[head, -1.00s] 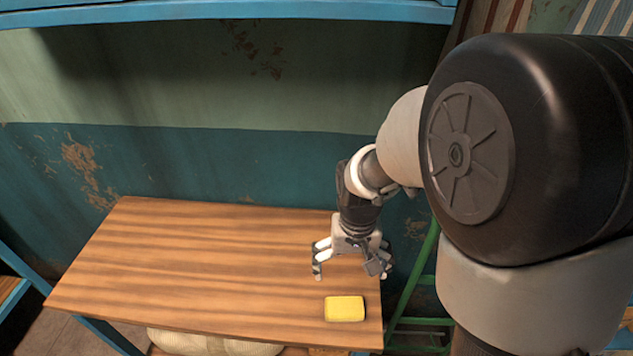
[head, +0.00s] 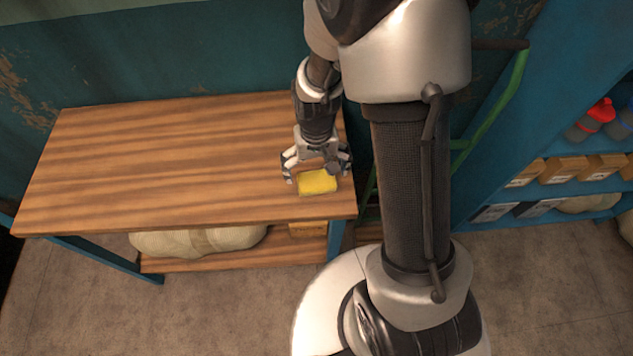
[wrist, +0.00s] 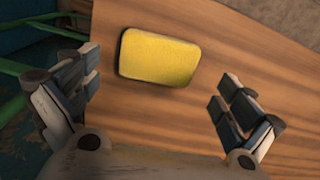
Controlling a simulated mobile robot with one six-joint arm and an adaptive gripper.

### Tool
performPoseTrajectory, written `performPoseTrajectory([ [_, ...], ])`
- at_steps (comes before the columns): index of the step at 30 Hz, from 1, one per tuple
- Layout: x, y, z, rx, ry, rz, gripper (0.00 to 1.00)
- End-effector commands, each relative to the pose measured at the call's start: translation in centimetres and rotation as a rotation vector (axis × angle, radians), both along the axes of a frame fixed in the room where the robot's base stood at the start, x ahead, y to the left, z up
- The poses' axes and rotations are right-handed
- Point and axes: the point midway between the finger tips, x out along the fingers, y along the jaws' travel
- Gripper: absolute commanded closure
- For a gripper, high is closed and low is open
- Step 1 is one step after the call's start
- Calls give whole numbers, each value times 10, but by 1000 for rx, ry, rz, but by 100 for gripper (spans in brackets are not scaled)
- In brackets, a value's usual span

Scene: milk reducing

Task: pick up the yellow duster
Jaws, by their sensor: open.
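The yellow duster (head: 318,182) is a small block with rounded corners. It lies flat on the wooden table (head: 180,160), near the right end and front edge. In the wrist view the duster (wrist: 158,57) lies ahead of the fingertips, between the lines of the two fingers and closer to the left one. My gripper (head: 317,172) is open and empty, just behind and above the duster. In the wrist view my gripper (wrist: 155,92) shows its fingers spread wide, with bare tabletop between them.
A green metal frame (head: 497,105) stands right of the table. A blue shelf unit (head: 590,145) with boxes and bottles is farther right. A pale sack (head: 195,242) lies on the shelf under the table. The tabletop left of the duster is clear.

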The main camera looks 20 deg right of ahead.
Motion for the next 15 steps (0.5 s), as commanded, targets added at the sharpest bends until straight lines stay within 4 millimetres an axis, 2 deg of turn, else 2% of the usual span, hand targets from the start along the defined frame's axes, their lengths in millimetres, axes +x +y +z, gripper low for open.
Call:
performPoseTrajectory([
  [9,0,-2,-46,0,3,0,0],
  [15,1,-2,-48,0,0,0,0],
])
